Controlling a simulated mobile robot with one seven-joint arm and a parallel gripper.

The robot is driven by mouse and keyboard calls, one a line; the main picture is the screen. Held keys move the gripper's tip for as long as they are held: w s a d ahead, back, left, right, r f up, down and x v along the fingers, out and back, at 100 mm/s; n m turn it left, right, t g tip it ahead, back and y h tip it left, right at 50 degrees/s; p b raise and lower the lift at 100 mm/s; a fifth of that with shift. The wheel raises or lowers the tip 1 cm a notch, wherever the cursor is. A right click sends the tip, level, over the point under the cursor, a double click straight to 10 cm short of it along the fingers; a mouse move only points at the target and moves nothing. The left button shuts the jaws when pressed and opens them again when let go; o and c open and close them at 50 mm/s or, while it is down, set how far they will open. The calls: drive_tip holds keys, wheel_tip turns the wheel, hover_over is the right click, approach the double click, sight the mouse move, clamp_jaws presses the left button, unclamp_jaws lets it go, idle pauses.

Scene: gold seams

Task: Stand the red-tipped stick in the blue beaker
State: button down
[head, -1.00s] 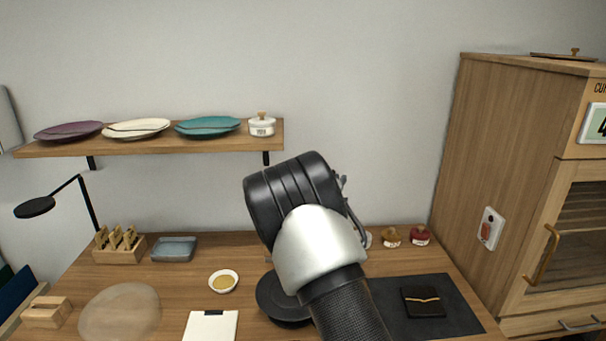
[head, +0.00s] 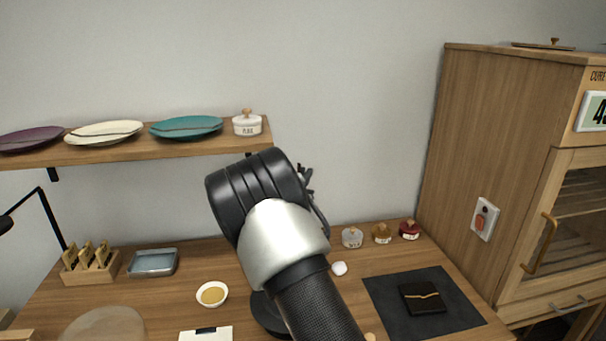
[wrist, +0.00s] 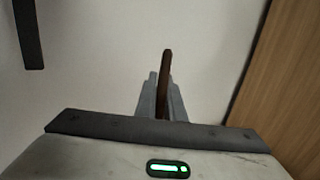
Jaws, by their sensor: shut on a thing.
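My gripper (wrist: 162,92) shows in the wrist view with its two grey fingers shut on a thin, dark brown stick (wrist: 167,62). The stick points away past the fingertips, with the pale wall behind it. I cannot make out a red tip on it. In the head view my own wrist and forearm hide the fingers and the stick. I do not see a blue beaker in either view.
The table holds a wooden rack (head: 90,265), grey-blue rectangular tray (head: 152,263), gold-filled bowl (head: 212,294), lidded jars (head: 382,234) and dark mat (head: 380,300). A shelf (head: 130,149) with plates hangs above. A wooden cabinet (head: 480,140) stands at right.

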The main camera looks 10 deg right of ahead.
wheel_tip(320, 180, down, 11)
drive_tip(key=b, duration=0.7)
idle(0.3)
drive_tip(key=c, duration=1.8)
unclamp_jaws()
drive_tip(key=shift+o, duration=0.2)
drive_tip(key=shift+r, duration=0.15)
